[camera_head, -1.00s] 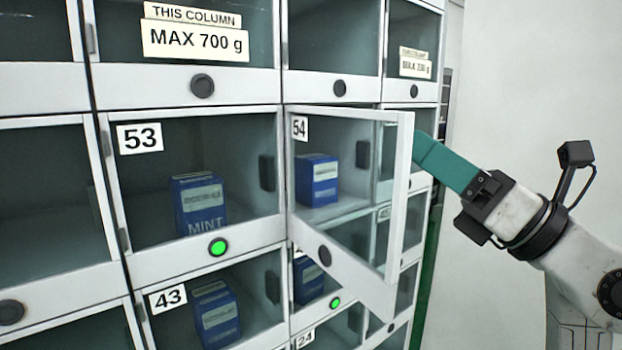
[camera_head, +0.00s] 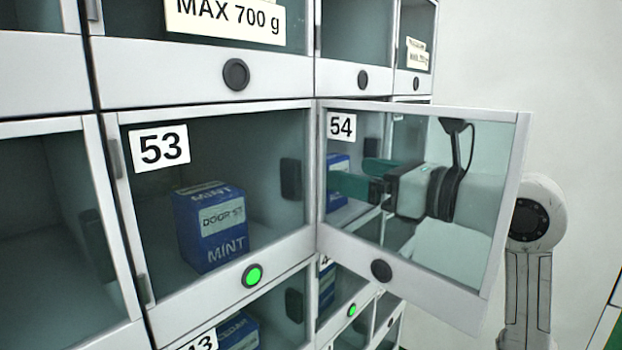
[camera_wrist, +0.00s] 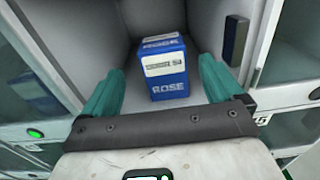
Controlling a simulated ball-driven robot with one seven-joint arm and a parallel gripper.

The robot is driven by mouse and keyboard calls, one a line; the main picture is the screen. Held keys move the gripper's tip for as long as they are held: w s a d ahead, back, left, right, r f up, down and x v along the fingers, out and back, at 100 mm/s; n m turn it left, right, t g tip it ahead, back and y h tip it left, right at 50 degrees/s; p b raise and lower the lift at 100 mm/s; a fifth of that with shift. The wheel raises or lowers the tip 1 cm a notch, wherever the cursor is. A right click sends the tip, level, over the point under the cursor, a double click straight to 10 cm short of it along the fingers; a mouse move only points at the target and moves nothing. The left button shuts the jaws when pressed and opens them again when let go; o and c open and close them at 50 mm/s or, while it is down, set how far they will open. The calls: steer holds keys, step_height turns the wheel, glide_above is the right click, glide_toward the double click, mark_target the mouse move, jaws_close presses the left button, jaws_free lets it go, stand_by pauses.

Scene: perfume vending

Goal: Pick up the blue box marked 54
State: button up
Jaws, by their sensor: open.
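The blue box (camera_wrist: 166,70), with white labels and the word ROSE, stands upright inside an open compartment in the wrist view. In the head view the blue box (camera_head: 337,181) shows in part through the clear door marked 54 (camera_head: 420,190), which stands open. My gripper (camera_wrist: 160,88) is open, with its green fingers at the compartment mouth, one to each side of the box and nearer the camera. In the head view my gripper (camera_head: 350,182) shows behind the clear door. I cannot tell whether a finger touches the box.
Shut compartment 53 (camera_head: 160,147) holds another blue box (camera_head: 211,228) marked MINT. Compartments below hold more blue boxes. The compartment's side walls (camera_wrist: 118,20) flank my fingers closely, and the open door stands between the head camera and my arm.

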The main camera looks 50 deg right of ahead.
steer(key=w, duration=0.4)
steer(key=shift+w, duration=0.1)
steer(key=shift+w+d+p, duration=0.15)
steer(key=shift+w+p, duration=0.7)
steer(key=shift+w, duration=1.75)
steer(key=shift+c, duration=0.2)
steer(key=c, duration=1.1)
